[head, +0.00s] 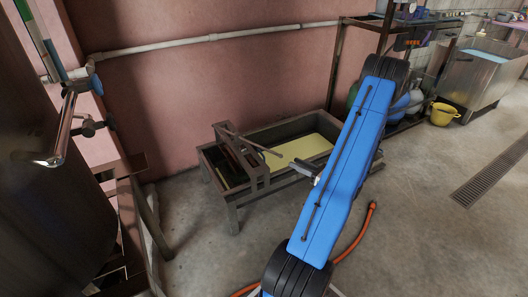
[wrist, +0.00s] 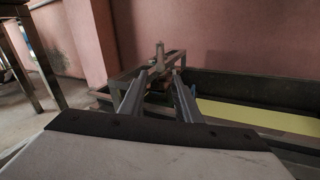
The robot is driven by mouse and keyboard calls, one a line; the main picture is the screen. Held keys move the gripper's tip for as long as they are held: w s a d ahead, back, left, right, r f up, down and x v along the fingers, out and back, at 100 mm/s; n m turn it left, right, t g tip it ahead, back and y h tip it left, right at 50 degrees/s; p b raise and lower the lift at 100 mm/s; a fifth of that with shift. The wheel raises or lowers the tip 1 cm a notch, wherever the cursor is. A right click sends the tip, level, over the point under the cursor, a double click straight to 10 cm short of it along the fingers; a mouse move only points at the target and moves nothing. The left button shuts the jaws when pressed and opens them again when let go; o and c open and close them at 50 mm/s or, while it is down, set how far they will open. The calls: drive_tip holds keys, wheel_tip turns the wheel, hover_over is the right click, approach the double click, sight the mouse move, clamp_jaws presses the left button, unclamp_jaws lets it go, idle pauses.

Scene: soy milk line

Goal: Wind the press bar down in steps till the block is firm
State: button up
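The press (head: 256,178) is a brown frame standing over the left end of a long trough (head: 218,178). Its press bar (head: 250,142) is a thin rod slanting across the top, its near end toward my gripper. My gripper (head: 293,163) is just right of that end, apparently a little short of it. In the wrist view my gripper (wrist: 161,76) has its two grey fingers apart with nothing clearly held between them. The press's upright screw (wrist: 159,52) shows beyond the fingertips. The block is not clearly visible inside the press.
Pale yellow liquid (head: 303,149) fills the trough's right part. A dark vessel (head: 40,200) and a metal stand are at the left. An orange hose (head: 357,238) lies on the floor. A yellow bucket (head: 442,114) and a steel tank (head: 478,75) stand far right. Open floor lies in front.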

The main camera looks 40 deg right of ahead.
sight(269, 151)
drive_tip(key=w+a, duration=0.1)
drive_tip(key=w, duration=0.4)
drive_tip(key=w+a, duration=0.1)
drive_tip(key=w, duration=0.4)
drive_tip(key=w+a, duration=0.1)
drive_tip(key=w, duration=0.5)
clamp_jaws()
drive_tip(key=shift+w, duration=0.1)
